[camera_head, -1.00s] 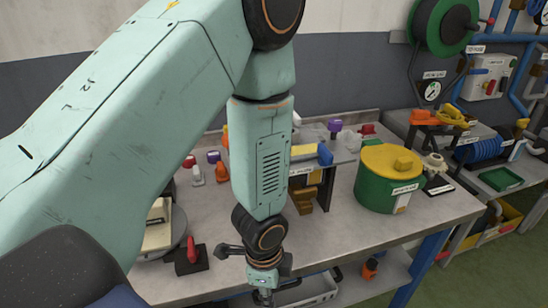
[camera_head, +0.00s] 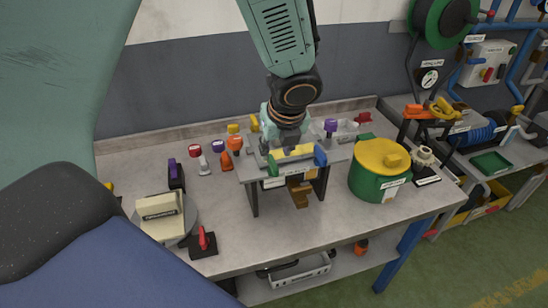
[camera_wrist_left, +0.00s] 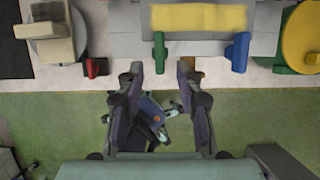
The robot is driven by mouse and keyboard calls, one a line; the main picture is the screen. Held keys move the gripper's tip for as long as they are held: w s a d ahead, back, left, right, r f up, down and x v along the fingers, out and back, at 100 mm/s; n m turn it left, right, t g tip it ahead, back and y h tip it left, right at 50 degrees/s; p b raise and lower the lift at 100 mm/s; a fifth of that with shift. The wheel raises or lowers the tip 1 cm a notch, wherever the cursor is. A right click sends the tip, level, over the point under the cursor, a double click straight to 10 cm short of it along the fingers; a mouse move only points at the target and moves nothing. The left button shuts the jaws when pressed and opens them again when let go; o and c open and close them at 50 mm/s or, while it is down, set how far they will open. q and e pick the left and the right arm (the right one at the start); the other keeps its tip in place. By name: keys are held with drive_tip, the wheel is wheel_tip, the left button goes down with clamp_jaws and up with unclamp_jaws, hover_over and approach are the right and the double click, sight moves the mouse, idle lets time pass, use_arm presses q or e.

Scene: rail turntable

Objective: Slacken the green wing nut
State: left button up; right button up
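The green wing nut (camera_head: 272,164) stands upright at the front left of the small grey stand (camera_head: 252,182), at the left end of a yellow block (camera_head: 293,153). My right gripper is out of view.
A blue wing nut (camera_head: 320,156) stands at the yellow block's right end. A green drum with a yellow lid (camera_head: 382,158) is to the right. A red-handled piece (camera_head: 204,241) and a round plate (camera_head: 188,224) are to the left. Coloured knobs (camera_head: 226,160) stand behind.

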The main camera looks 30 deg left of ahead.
sight(273, 162)
use_arm(q)
drive_tip(key=x, duration=0.5)
drive_tip(key=shift+s+a+f, duration=0.1)
drive_tip(key=shift+f, duration=0.05)
drive_tip(key=shift+w+f, duration=0.2)
drive_tip(key=shift+f, duration=0.15)
clamp_jaws()
